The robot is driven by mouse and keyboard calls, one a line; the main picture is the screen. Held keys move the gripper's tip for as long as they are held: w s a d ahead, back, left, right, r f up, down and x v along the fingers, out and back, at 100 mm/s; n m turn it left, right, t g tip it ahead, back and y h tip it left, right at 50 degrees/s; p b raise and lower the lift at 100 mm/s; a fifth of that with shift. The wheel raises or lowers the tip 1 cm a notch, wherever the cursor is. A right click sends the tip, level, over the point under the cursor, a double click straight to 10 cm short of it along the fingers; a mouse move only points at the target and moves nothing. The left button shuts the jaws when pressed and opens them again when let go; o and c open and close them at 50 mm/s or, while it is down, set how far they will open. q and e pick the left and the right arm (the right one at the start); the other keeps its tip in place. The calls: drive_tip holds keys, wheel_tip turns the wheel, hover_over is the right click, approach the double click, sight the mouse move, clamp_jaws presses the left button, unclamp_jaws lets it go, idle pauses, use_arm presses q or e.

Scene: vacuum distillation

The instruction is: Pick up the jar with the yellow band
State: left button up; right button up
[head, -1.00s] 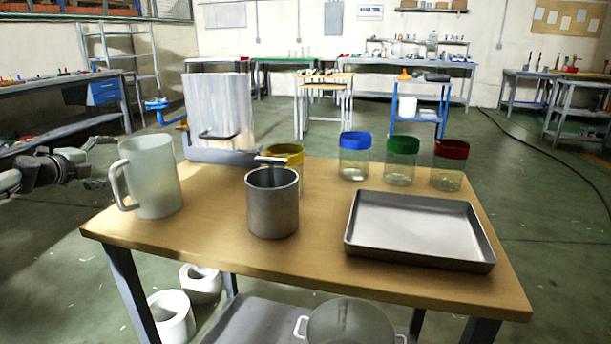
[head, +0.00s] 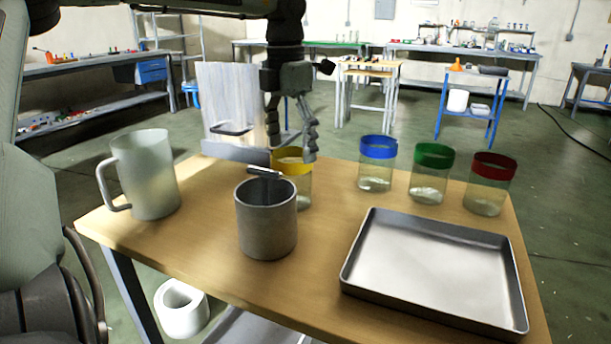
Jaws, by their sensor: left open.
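The jar with the yellow band (head: 304,190) stands on the wooden table behind the grey metal cup (head: 266,230), which hides its lower left part. It is clear glass with a yellow band around its top. My left gripper (head: 292,150) hangs from above, fingers pointing down, open and empty. Its fingertips are over or just behind the yellow band; I cannot tell whether they touch or surround the jar. My right gripper is not in view.
Jars with blue (head: 377,165), green (head: 431,175) and red (head: 490,184) bands stand to the right. A metal tray (head: 433,295) lies at front right, a frosted mug (head: 150,180) at left. A grey-white upright panel (head: 228,95) stands behind the cup.

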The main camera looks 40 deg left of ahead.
sight(292, 180)
use_arm(q)
drive_tip(key=shift+s+d+f, duration=0.1)
drive_tip(key=shift+d, duration=0.2)
drive_tip(key=shift+d+f, duration=0.1)
drive_tip(key=shift+f, duration=0.25)
drive_tip(key=f, duration=0.7)
drive_tip(key=shift+a+p, duration=0.3)
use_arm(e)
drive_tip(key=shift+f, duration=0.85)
use_arm(q)
drive_tip(key=shift+c, duration=0.3)
drive_tip(key=shift+r, duration=0.1)
drive_tip(key=c, duration=1.3)
drive_tip(key=shift+r, duration=0.1)
